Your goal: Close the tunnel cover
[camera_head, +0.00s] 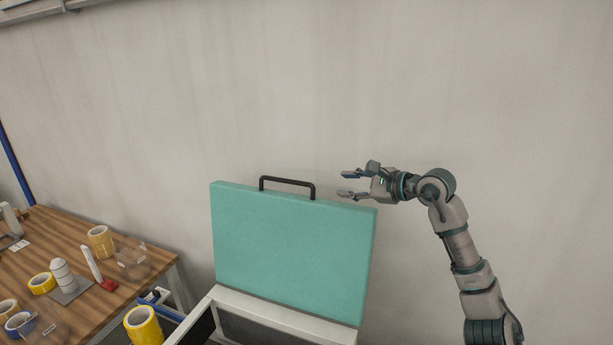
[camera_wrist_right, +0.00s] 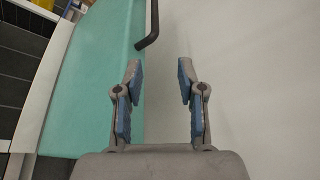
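The tunnel cover (camera_head: 290,250) is a teal panel standing raised and upright on the white frame of the tunnel (camera_head: 285,318). A black handle (camera_head: 288,183) is fixed on its top edge. My right gripper (camera_head: 347,182) is open and empty, right of the handle near the cover's upper right corner. In the right wrist view my open fingers (camera_wrist_right: 160,75) show with the teal cover (camera_wrist_right: 95,75) at left and the end of the black handle (camera_wrist_right: 150,30) just ahead, not between the fingertips. My left gripper is not in view.
A wooden table (camera_head: 140,290) at left holds several tape rolls, clear containers and a red-based tool. A large yellow tape roll (camera_head: 143,325) is beside the tunnel's left side. A plain wall (camera_head: 330,80) stands behind the cover. The space right of the cover is clear apart from my arm.

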